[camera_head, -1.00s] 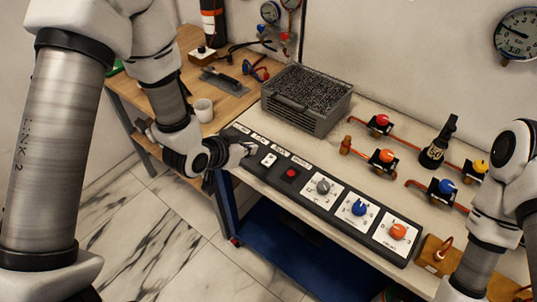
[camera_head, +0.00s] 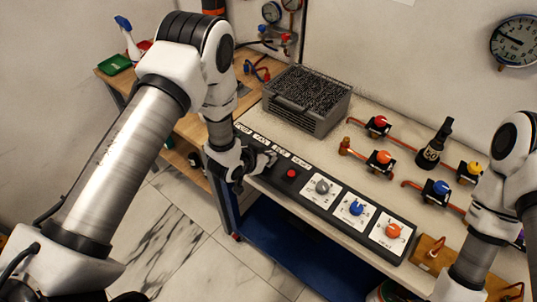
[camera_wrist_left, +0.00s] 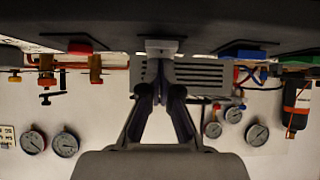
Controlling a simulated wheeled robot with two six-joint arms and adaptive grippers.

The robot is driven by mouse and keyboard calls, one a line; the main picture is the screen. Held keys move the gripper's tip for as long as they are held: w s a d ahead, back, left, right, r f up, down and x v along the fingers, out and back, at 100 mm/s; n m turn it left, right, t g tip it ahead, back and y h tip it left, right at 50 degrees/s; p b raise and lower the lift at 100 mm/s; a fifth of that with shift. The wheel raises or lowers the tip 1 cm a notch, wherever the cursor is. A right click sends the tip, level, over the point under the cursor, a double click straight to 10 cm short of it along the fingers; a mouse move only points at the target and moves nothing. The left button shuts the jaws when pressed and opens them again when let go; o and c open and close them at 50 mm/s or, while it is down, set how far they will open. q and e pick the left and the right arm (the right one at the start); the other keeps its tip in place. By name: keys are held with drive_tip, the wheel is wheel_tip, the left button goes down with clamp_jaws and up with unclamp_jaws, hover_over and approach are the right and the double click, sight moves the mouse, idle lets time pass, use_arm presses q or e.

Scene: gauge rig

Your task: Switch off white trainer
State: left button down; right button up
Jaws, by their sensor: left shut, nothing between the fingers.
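A long dark control panel (camera_head: 308,201) runs along the front edge of the bench. My left gripper (camera_head: 268,160) is over its left part, with the fingers shut and empty. In the head view the gripper hides the panel spot where a small white switch showed earlier. In the left wrist view, which looks upside down, a pale switch block (camera_wrist_left: 162,46) sits on the panel straight beyond the gripper's fingertips (camera_wrist_left: 162,86). I cannot tell whether they touch it, or which way the switch is set. My right gripper is not in view.
A red button (camera_head: 291,173), grey knob (camera_head: 322,187), blue knob (camera_head: 356,208) and orange knob (camera_head: 393,231) sit along the panel. A grey mesh-topped box (camera_head: 306,98) stands behind it.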

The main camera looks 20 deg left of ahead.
use_arm(q)
drive_tip(key=shift+f+b, duration=0.2)
drive_tip(key=shift+b, duration=0.2)
drive_tip(key=shift+w, duration=0.1)
drive_tip(key=shift+w+d+r, duration=0.15)
drive_tip(key=shift+w+d, duration=0.15)
drive_tip(key=shift+w, duration=0.5)
drive_tip(key=shift+s+r, duration=0.1)
drive_tip(key=shift+r, duration=0.1)
